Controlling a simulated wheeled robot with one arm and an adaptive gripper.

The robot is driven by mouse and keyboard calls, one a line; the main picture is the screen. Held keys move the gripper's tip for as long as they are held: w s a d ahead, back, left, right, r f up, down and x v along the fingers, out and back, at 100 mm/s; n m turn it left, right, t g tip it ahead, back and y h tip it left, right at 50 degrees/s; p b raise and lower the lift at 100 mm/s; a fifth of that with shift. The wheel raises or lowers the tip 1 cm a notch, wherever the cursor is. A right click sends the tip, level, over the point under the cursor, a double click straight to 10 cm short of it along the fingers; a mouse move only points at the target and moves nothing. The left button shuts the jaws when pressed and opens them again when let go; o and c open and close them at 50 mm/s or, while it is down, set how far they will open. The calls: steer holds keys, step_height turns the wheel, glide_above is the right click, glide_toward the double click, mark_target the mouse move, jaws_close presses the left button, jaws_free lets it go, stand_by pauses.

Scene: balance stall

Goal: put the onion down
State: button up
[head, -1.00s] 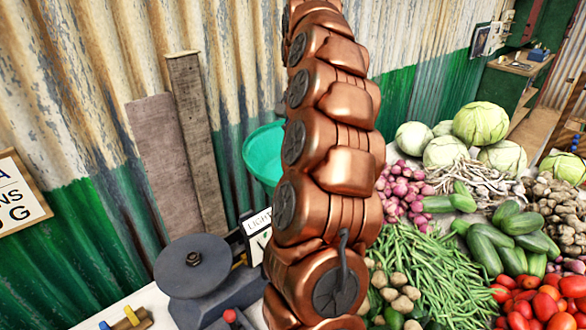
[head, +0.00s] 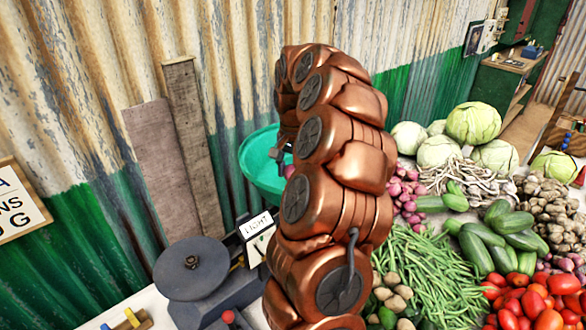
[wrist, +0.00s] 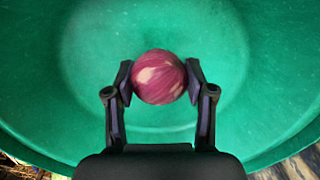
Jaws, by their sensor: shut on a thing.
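A purple-red onion (wrist: 158,77) with pale patches sits between the two fingertips of my gripper (wrist: 159,80) in the wrist view. The gripper is shut on it. Behind the onion is the inside of a green bowl-like pan (wrist: 255,60), which fills most of the wrist view. I cannot tell whether the onion touches the pan. In the head view the green pan (head: 256,160) stands behind my arm, which hides part of it. My gripper and a small part of the onion (head: 289,171) show at the pan's right side.
A grey scale with a round plate (head: 190,268) stands left of the pan, with a small sign (head: 257,225) beside it. Heaps of cabbages (head: 473,123), green beans (head: 430,270), cucumbers (head: 490,245) and tomatoes (head: 530,300) fill the right. A corrugated wall (head: 110,60) stands behind.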

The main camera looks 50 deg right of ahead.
steer(key=shift+f+b, duration=0.65)
steer(key=shift+b, duration=0.15)
steer(key=o, duration=1.3)
steer(key=shift+r, duration=0.2)
steer(key=shift+r+p, duration=0.55)
steer(key=shift+p, duration=0.3)
step_height(320, 180, up, 10)
steer(key=b, duration=0.2)
steer(key=shift+d+r+b, duration=0.1)
steer(key=shift+r+b, duration=0.05)
steer(key=shift+b, duration=0.25)
steer(key=shift+r, duration=0.75)
